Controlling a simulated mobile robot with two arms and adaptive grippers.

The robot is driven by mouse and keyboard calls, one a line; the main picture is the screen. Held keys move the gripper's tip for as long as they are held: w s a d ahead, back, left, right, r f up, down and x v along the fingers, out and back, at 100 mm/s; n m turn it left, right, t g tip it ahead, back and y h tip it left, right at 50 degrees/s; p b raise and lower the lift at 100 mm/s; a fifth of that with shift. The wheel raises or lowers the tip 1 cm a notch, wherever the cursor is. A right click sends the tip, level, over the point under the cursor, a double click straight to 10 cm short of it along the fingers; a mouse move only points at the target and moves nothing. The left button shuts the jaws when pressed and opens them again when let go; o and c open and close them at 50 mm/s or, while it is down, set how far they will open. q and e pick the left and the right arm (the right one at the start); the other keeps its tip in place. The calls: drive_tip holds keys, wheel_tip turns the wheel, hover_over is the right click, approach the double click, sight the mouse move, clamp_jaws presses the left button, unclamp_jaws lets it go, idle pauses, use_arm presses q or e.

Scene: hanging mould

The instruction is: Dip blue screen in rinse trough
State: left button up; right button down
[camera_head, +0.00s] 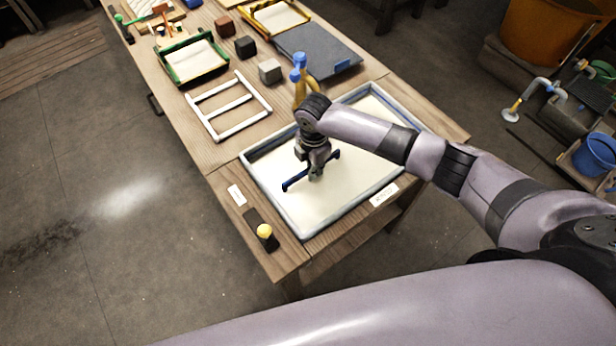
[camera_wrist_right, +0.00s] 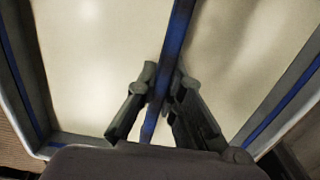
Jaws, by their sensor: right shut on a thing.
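A wide trough (camera_head: 268,207) with a grey rim and a blue inner line stands at the near end of the table, filled with pale, cloudy liquid. My right gripper (camera_head: 316,170) is over the middle of the trough, pointing down, and is shut on the blue screen (camera_head: 295,183). Only a blue bar of the screen shows, at the liquid's surface; the rest is hidden, and I cannot tell how deep it sits. In the right wrist view the blue bar (camera_wrist_right: 178,35) runs between the two fingers (camera_wrist_right: 160,105). My left gripper is not in view.
A brass tap with blue handles (camera_head: 300,75) stands at the trough's far edge. A white rack (camera_head: 228,105), a green-framed screen (camera_head: 168,63), several small blocks and a dark board (camera_head: 312,50) lie farther along. A yellow-knobbed item (camera_head: 265,232) stands at the near left corner.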

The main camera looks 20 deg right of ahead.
drive_tip(key=shift+w+d, duration=0.35)
drive_tip(key=shift+d, duration=0.5)
drive_tip(key=shift+a, duration=0.1)
drive_tip(key=shift+s+a+p, duration=0.25)
drive_tip(key=shift+s+a, duration=0.05)
drive_tip(key=shift+a, duration=0.4)
drive_tip(key=shift+s+a+p, duration=0.25)
drive_tip(key=shift+a, duration=0.4)
wheel_tip(320, 180, up, 11)
drive_tip(key=p, duration=1)
drive_tip(key=shift+p, duration=0.4)
